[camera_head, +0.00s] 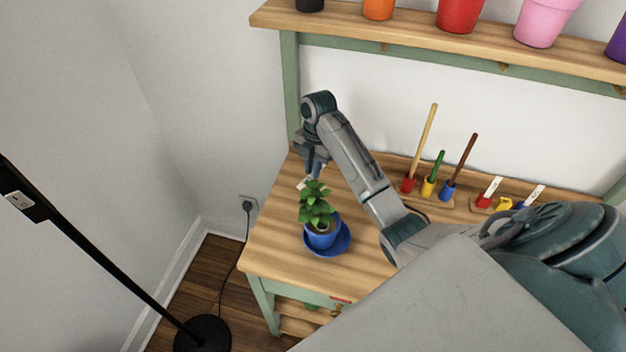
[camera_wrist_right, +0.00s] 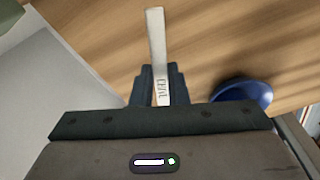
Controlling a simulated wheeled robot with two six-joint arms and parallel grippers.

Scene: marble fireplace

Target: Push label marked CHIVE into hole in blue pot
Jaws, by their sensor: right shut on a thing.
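The blue pot (camera_head: 320,240) holds a leafy green plant (camera_head: 316,208) and stands on a blue saucer (camera_head: 342,243) near the table's left end. The hole in the pot is not visible. My right gripper (camera_head: 314,172) is shut on a white label (camera_head: 303,184), just behind and above the plant. In the right wrist view the label (camera_wrist_right: 156,50) sticks out from between the fingers (camera_wrist_right: 160,88). It bears small dark lettering, too small to read surely. A blue rounded piece (camera_wrist_right: 243,93) shows to the right of the label, apart from it. My left gripper is not in view.
The wooden table (camera_head: 278,245) is clear around the saucer. Upright tools (camera_head: 428,150) in coloured holders and more white labels (camera_head: 493,188) stand at the back right. A shelf (camera_head: 400,42) with coloured pots runs above. A black lamp stand (camera_head: 110,265) stands left.

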